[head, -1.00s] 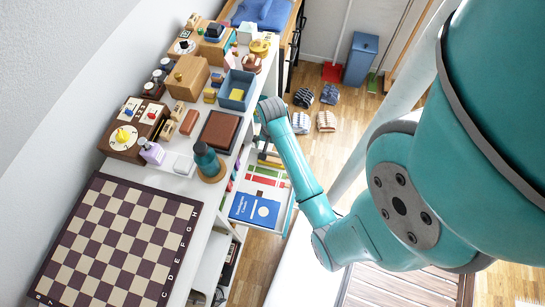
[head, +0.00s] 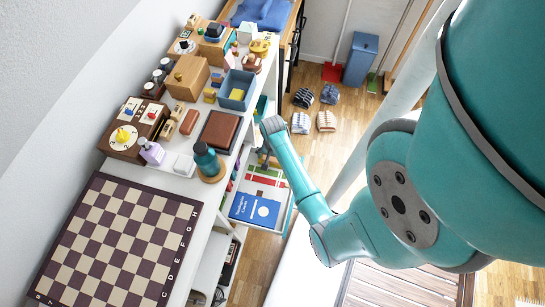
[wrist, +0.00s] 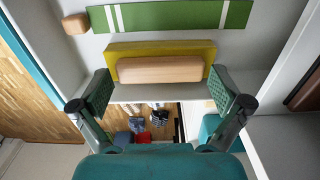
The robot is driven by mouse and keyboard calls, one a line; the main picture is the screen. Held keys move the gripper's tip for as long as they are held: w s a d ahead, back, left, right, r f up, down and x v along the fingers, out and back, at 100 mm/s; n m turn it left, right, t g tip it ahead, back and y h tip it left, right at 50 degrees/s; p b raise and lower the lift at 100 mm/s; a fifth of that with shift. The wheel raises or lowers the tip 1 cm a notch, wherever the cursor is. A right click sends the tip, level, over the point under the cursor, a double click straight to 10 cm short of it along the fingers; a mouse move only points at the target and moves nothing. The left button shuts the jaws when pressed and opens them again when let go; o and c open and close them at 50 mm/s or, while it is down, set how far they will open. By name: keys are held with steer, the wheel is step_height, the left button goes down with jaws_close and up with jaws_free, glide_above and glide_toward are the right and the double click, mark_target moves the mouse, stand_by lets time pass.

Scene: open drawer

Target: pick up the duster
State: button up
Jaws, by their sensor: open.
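The duster is a pale wooden block (wrist: 160,69) on a yellow-green pad (wrist: 125,48), lying in the open drawer (wrist: 255,50) in the wrist view. My gripper (wrist: 164,90) is open, with one green-padded finger to the left and one to the right of the duster. The fingertips look apart from the block, and nothing is between the pads. In the head view my gripper (head: 265,158) is over the far part of the drawer, mostly hidden by my own arm. I cannot make out the duster there.
A green strip with white bands (wrist: 170,17) and a small wooden block (wrist: 75,24) lie near the duster. A blue book (head: 254,208) lies in the drawer's near part. The shelf top beside it is crowded, with a chessboard (head: 118,240).

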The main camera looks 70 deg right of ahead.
steer(key=c, duration=0.8)
step_height(320, 180, up, 10)
steer(key=shift+f, duration=0.1)
stand_by(0.3)
steer(key=o, duration=0.4)
steer(key=shift+c, duration=1.4)
steer(key=shift+s, duration=0.1)
